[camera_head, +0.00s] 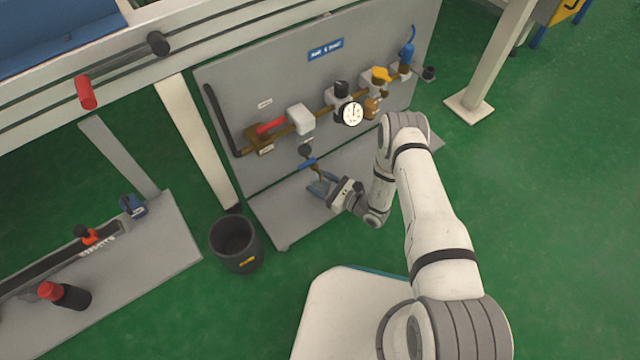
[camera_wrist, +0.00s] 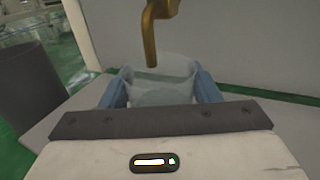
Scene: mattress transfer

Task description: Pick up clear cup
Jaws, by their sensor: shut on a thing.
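The clear cup (camera_wrist: 162,78) stands upright between the two blue fingers of my gripper (camera_wrist: 160,92) in the wrist view. The fingers press on its left and right sides. A brass spout (camera_wrist: 151,45) hangs over the cup's open top, and its tip overlaps the rim in this view. In the head view my gripper (camera_head: 318,182) is low at the front of the grey panel, below the valves. The cup (camera_head: 318,186) is small and partly hidden there by the gripper. I cannot tell whether it touches the shelf.
The grey panel (camera_head: 240,95) carries pipes, a gauge (camera_head: 351,114) and valves behind my gripper. A grey shelf (camera_head: 275,215) runs along its foot. A black bin (camera_head: 237,243) stands to the left and also shows in the wrist view (camera_wrist: 28,85).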

